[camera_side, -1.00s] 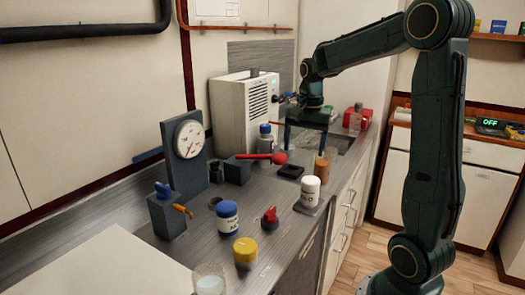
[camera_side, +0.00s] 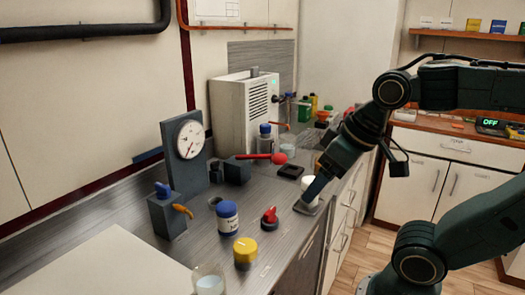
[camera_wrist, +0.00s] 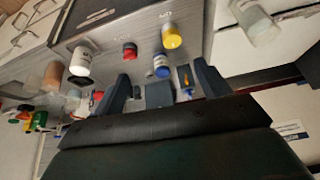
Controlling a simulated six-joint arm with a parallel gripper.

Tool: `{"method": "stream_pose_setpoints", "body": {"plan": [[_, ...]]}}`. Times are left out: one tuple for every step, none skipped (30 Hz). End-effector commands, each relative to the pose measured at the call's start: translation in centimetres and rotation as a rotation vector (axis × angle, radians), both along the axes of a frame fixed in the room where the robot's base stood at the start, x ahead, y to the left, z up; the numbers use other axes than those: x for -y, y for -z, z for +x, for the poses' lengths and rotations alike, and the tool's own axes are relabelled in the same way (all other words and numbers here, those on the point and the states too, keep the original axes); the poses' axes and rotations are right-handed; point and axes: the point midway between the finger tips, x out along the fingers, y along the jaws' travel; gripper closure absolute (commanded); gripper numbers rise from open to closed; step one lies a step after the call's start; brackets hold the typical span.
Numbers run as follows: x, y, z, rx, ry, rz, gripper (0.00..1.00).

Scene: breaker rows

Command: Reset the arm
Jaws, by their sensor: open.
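My gripper (camera_side: 318,188) is tilted down over the right edge of the bench, with a finger in front of the white jar (camera_side: 306,183) in the side view. In the wrist view my gripper (camera_wrist: 162,84) has its two dark fingers spread wide with nothing held between them. The white jar (camera_wrist: 82,60) stands outside the fingers, to their left. My arm is bent, its elbow high at the right of the side view. I cannot tell whether the finger touches the white jar.
A blue-lidded jar (camera_side: 227,217), a yellow-lidded jar (camera_side: 245,253), a red knob (camera_side: 269,217) and a glass (camera_side: 208,280) stand on the bench. Behind are a gauge (camera_side: 187,138), a red-ended lever (camera_side: 278,158) and a white instrument box (camera_side: 238,112). Open floor lies right of the bench.

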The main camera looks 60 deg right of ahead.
Motion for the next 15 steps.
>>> {"method": "stream_pose_setpoints", "body": {"plan": [[-0.31,0.17,-0.45,0.011,-0.029,-0.007,0.24],[-0.43,0.25,-0.63,0.014,-0.044,-0.011,0.24],[-0.55,0.32,-0.81,0.019,-0.057,-0.015,0.24],[-0.61,0.36,-0.92,0.021,-0.064,-0.018,0.24],[-0.66,0.42,-1.0,0.022,-0.07,-0.019,0.24],[-0.7,0.47,-1.06,0.023,-0.075,-0.02,0.24],[-0.71,0.48,-1.09,0.024,-0.077,-0.021,0.24],[-0.72,0.49,-1.1,0.024,-0.078,-0.021,0.24],[-0.71,0.49,-1.1,0.024,-0.078,-0.021,0.24],[-0.71,0.48,-1.09,0.023,-0.078,-0.021,0.24],[-0.71,0.48,-1.08,0.023,-0.077,-0.021,0.24],[-0.7,0.48,-1.07,0.023,-0.077,-0.021,0.24],[-0.7,0.48,-1.07,0.023,-0.077,-0.021,0.24],[-0.7,0.48,-1.07,0.023,-0.076,-0.02,0.24],[-0.7,0.47,-1.06,0.023,-0.076,-0.02,0.24]]}}
